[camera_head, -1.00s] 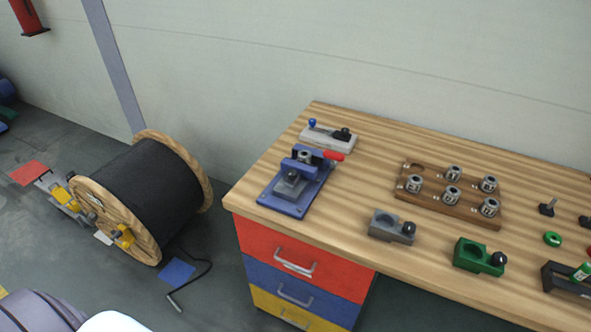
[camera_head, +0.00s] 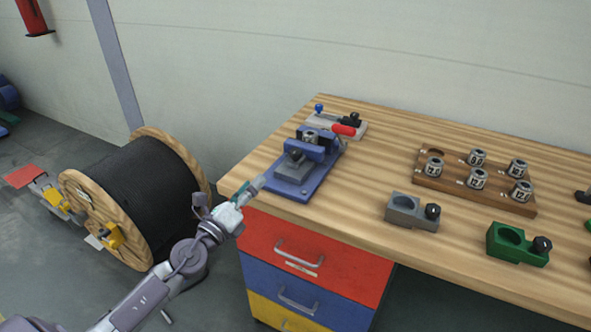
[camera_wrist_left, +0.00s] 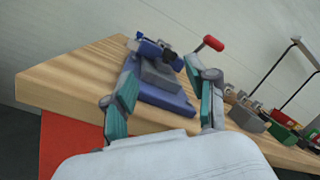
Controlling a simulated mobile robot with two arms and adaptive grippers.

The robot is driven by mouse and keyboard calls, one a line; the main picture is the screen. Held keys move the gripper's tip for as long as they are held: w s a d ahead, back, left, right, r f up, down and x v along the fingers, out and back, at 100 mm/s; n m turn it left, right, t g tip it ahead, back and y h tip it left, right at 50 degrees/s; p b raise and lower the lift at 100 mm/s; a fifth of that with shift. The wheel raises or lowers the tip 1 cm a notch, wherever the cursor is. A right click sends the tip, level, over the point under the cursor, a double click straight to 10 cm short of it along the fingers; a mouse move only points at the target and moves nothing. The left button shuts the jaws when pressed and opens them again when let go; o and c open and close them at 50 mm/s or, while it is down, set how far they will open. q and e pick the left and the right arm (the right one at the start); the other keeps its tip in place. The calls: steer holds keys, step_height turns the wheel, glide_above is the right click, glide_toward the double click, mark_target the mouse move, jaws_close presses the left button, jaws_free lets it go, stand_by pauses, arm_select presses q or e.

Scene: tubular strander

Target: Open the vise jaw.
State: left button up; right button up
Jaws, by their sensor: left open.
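The blue vise (camera_head: 307,165) stands on the left end of the wooden bench, with a grey block (camera_head: 295,165) on its bed and a red handle (camera_head: 344,130) at its back right. My left gripper (camera_head: 258,185) is at the bench's left edge, just left of the vise base and apart from the handle. In the left wrist view the left gripper (camera_wrist_left: 163,108) is open and empty, and the vise (camera_wrist_left: 160,78) shows between and beyond its fingers. The red handle (camera_wrist_left: 213,43) rises beyond the right finger. My right gripper is not in view.
A grey fixture with a blue knob (camera_head: 325,119) stands behind the vise. A wooden rack (camera_head: 450,187) of numbered collets, a grey holder (camera_head: 402,209) and a green holder (camera_head: 505,245) are to the right. A cable reel (camera_head: 140,190) stands on the floor left of the bench (camera_head: 365,195).

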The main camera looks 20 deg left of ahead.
mark_target(292, 155)
arm_select(q)
steer(key=w+d+m+g+h, duration=0.1)
steer(key=w+m, duration=0.2)
steer(key=w, duration=0.2)
steer(key=w+d+r+m+g+h, duration=0.1)
steer(key=w+d+m, duration=0.1)
steer(key=w+m, duration=0.2)
steer(key=w+d+m+h, duration=0.1)
steer(key=w+m, duration=0.3)
steer(key=w, duration=0.2)
steer(key=shift+w+d+r+g, duration=0.1)
steer(key=shift+d+r+g, duration=0.05)
steer(key=shift+r+g, duration=0.2)
steer(key=shift+c, duration=0.3)
jaws_close()
